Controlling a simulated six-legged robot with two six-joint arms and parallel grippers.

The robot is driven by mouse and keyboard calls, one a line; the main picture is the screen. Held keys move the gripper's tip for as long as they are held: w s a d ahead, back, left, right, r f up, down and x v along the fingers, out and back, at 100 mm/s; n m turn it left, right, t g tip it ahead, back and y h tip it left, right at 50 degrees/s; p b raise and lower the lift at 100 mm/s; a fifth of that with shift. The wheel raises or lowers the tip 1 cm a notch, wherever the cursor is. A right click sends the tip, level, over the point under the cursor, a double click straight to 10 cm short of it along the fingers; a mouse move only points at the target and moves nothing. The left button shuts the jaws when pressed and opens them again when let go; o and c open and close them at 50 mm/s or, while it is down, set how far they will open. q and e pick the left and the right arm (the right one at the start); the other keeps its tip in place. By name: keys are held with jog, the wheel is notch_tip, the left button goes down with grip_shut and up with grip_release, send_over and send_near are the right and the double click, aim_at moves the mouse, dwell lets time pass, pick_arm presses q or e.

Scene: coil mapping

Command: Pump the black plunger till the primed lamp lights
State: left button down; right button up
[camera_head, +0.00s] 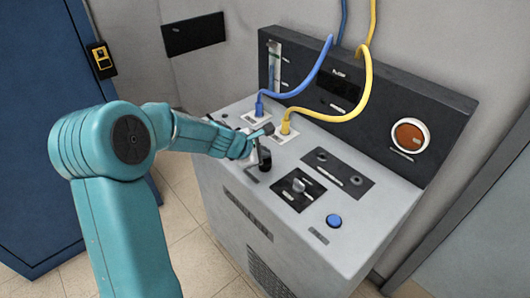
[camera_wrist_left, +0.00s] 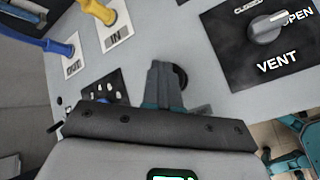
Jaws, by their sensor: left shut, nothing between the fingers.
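The black plunger (camera_head: 265,160) stands on the sloping top of the grey console, right beside my left gripper (camera_head: 254,156). In the left wrist view the left gripper's fingers (camera_wrist_left: 164,82) are together and empty. A dark round part (camera_wrist_left: 181,76), likely the plunger, shows just behind them and is mostly hidden; I cannot tell if they touch it. A round orange-brown lamp (camera_head: 408,135) with a white rim sits on the console's upright panel. It looks dull, and its label is too small to read. My right gripper is not in view.
A blue hose (camera_head: 305,84) and a yellow hose (camera_head: 366,78) plug into the console top behind the gripper. The VENT knob (camera_head: 299,186) and a blue button (camera_head: 334,221) lie to the right. A blue cabinet (camera_head: 45,120) stands at the left.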

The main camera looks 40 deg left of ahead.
pick_arm(q)
jog(key=shift+r+p, duration=1.7)
jog(key=shift+r, duration=0.15)
notch_tip(320, 180, up, 5)
jog(key=p, duration=0.5)
